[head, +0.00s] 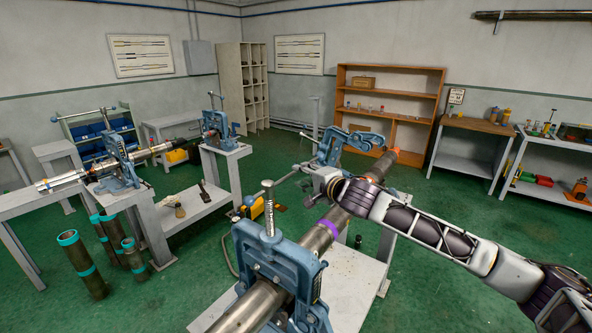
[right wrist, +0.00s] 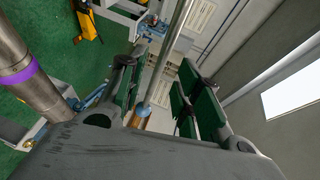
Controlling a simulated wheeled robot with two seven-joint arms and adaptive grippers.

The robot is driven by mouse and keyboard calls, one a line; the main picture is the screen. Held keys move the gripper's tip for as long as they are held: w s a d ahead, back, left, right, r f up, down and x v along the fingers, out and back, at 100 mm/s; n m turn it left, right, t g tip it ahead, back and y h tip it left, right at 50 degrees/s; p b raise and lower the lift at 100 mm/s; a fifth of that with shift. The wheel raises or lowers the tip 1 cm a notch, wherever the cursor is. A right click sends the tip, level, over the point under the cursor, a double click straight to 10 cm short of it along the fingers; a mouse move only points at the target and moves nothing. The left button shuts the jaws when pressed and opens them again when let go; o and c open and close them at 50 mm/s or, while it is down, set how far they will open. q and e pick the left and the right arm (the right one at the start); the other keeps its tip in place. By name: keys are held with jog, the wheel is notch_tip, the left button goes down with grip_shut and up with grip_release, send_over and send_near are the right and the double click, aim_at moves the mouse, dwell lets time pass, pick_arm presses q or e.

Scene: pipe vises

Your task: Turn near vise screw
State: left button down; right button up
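The near vise (head: 250,252) is a blue pipe vise clamping a steel pipe, with an upright grey screw (head: 268,208) on top. A thin steel handle bar (head: 287,176) extends from the screw's top toward my right gripper (head: 314,176). In the right wrist view, my right gripper (right wrist: 158,100) has its green-padded fingers spread. A steel rod (right wrist: 166,55), which looks like the handle bar, runs between them, with a visible gap to the right-hand finger. A copper-coloured piece (right wrist: 140,116) sits at the rod's lower end. My left gripper is not in view.
The pipe (head: 318,236) has a purple band and runs back to another blue vise (head: 342,143) behind my right gripper. More vises with a pipe (head: 160,148) stand at left. Upright pipes (head: 82,262) stand on the green floor, which is open around the benches.

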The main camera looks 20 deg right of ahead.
jog(key=shift+p+x, duration=0.7)
jog(key=shift+x, duration=1.85)
grip_shut()
